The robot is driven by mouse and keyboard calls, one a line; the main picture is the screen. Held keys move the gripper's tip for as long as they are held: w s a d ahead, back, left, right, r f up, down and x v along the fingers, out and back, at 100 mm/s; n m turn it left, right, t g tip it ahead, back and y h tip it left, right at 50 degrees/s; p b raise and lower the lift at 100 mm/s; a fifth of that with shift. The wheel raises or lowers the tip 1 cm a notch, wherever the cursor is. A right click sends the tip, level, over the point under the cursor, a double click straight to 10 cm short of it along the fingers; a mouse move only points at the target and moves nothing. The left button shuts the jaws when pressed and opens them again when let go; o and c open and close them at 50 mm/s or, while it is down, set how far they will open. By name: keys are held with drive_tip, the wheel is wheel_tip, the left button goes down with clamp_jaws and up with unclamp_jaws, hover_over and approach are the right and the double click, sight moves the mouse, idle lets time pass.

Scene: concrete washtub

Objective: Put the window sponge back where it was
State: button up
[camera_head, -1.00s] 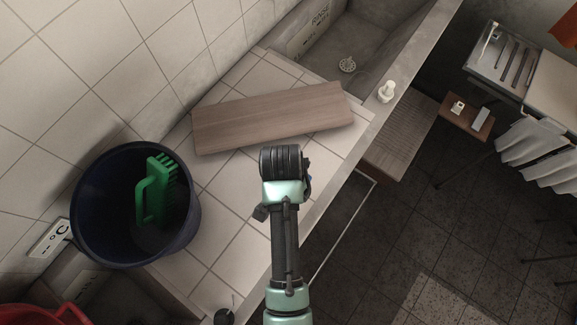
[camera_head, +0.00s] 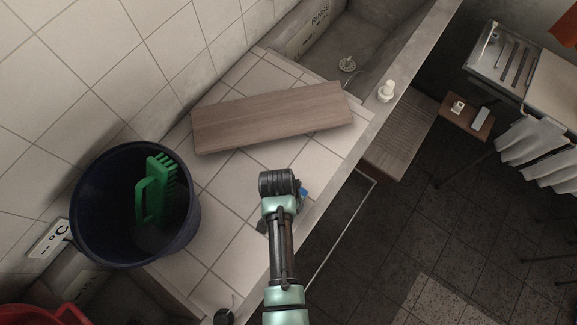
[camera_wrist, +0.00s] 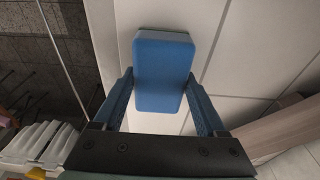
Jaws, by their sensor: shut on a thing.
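The window sponge (camera_wrist: 163,76) is a blue block with a pale layer and a thin green edge at its far end. My gripper (camera_wrist: 160,90) is shut on it, one finger on each side, in the wrist view. In the head view a small blue bit of the sponge (camera_head: 303,192) shows at the right of my gripper (camera_head: 280,186), over the tiled ledge (camera_head: 231,232). The fingertips are hidden there by the wrist. I cannot tell whether the sponge touches the tiles.
A wooden board (camera_head: 270,117) lies on the ledge beyond my gripper. A dark blue bucket (camera_head: 90,225) with a green brush (camera_head: 152,195) stands left. A small white bottle (camera_head: 386,91) stands on the right rim. A concrete basin (camera_head: 375,45) is at the back. Tiles between bucket and gripper are clear.

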drive_tip(key=o, duration=1.1)
drive_tip(key=shift+o, duration=0.2)
drive_tip(key=shift+r, duration=0.15)
